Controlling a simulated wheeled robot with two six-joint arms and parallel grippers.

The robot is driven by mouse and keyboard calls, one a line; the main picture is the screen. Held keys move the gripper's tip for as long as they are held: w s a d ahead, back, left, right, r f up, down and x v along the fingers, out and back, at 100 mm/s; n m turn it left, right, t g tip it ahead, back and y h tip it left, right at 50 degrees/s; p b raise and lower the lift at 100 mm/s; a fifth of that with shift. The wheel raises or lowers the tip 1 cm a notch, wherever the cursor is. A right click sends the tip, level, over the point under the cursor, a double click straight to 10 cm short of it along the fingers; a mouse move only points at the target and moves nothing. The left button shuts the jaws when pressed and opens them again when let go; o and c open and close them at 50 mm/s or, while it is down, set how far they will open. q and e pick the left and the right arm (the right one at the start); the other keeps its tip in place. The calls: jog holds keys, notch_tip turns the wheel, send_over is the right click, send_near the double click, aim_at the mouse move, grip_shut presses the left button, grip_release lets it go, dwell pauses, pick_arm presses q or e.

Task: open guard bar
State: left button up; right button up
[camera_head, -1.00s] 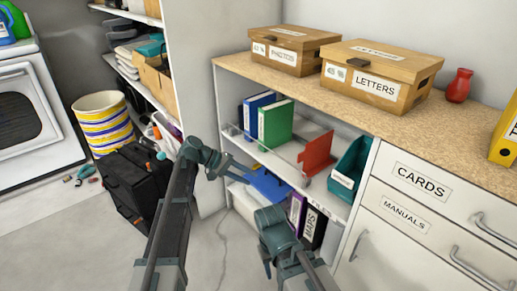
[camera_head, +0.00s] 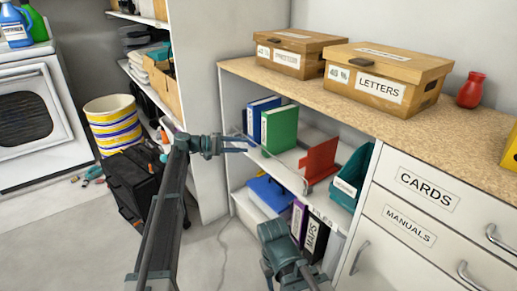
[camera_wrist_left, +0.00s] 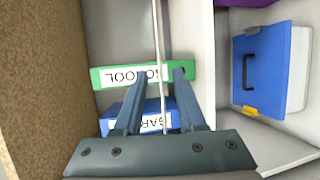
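The guard bar (camera_wrist_left: 158,28) is a thin metal rod along the open front of the upper shelf. In the wrist view it runs between the two fingers of my left gripper (camera_wrist_left: 158,78), with gaps to both sides. In the head view my left gripper (camera_head: 246,146) is at the left end of that shelf, in front of the blue and green binders. Its fingers are apart, and I cannot tell whether either touches the bar. My right arm's teal wrist part (camera_head: 276,237) is low in front of the lower shelf; its fingers are not clearly visible.
Behind the bar stand a green binder (camera_head: 280,130), a blue binder (camera_head: 258,116), a red bookend (camera_head: 319,160) and a teal file holder (camera_head: 352,178). A blue case (camera_head: 270,193) lies below. Drawers (camera_head: 420,200) are at the right; a black bag (camera_head: 137,180) stands at the left.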

aim_at(258, 145)
pick_arm(q)
jog(key=b+x, duration=0.1)
jog(key=x, duration=0.6)
grip_shut()
